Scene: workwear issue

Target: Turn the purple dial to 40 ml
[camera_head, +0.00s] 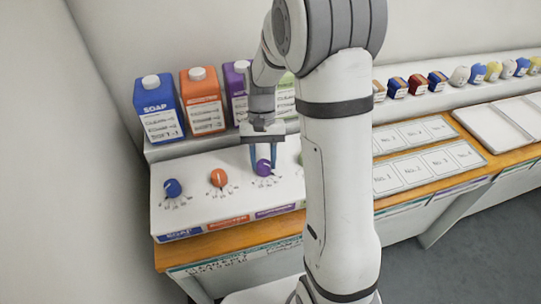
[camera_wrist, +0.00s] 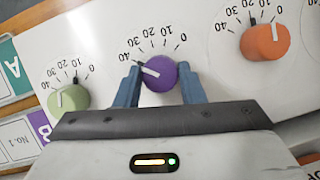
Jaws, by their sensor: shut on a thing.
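The purple dial (camera_wrist: 159,74) sits on the white sloped panel (camera_wrist: 207,70) with a printed scale from 0 to 40 around it. My gripper (camera_wrist: 159,86) is shut on this dial, one blue finger on each side. The dial's white line and dark tip point up and left in the wrist view, close to the 40 mark; I cannot tell if it is exactly on it. In the head view the purple dial (camera_head: 263,168) shows between the fingers of my gripper (camera_head: 264,161), which reaches down from above.
An orange dial (camera_wrist: 265,41) and a green dial (camera_wrist: 68,98) flank it in the wrist view. A blue dial (camera_head: 173,188) is further left in the head view. Blue (camera_head: 158,108), orange (camera_head: 203,100) and purple (camera_head: 236,90) cartons stand behind the panel, close to my arm.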

